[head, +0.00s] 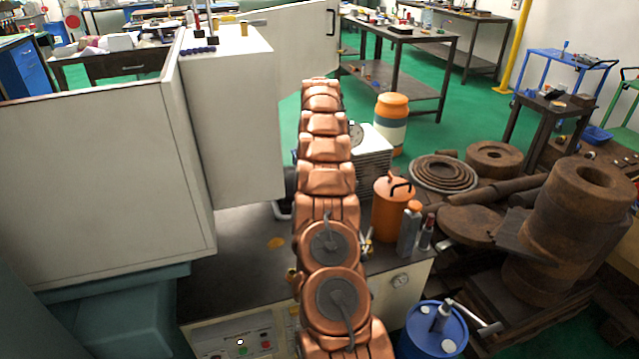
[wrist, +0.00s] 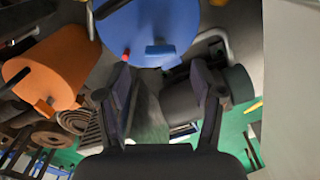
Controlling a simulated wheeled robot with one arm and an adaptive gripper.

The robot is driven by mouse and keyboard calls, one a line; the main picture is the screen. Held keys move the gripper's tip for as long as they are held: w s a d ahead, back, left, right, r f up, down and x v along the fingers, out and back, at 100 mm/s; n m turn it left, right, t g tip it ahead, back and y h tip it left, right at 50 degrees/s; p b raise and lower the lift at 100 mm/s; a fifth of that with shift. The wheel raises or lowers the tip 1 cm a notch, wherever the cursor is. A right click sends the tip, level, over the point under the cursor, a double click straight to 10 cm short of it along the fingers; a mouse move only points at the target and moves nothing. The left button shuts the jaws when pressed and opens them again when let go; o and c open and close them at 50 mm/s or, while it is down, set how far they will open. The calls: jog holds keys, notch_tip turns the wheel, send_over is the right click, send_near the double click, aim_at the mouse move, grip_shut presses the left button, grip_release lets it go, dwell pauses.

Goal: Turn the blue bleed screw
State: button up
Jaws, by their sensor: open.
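In the wrist view a large blue round part (wrist: 140,22) fills the top middle. A short blue raised bar (wrist: 160,49) sits near its lower edge, with a small red tip (wrist: 126,54) to its left. I cannot tell for sure whether the bar or the round part is the bleed screw. My gripper (wrist: 161,70) is open, its two dark fingers apart and nothing seen held between them. The bar appears just beyond the gap between the fingertips; contact is not visible. In the head view my copper arm hides my gripper and this area.
An orange can (head: 392,208) with a dark handle stands right of my arm; it also shows in the wrist view (wrist: 48,65). Grey bottles (head: 409,230) stand beside it. A large pale cabinet (head: 100,180) blocks the left. Rusty round stock (head: 560,230) lies at right.

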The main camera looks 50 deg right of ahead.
jog(key=shift+r, duration=1.55)
jog(key=shift+s, duration=0.15)
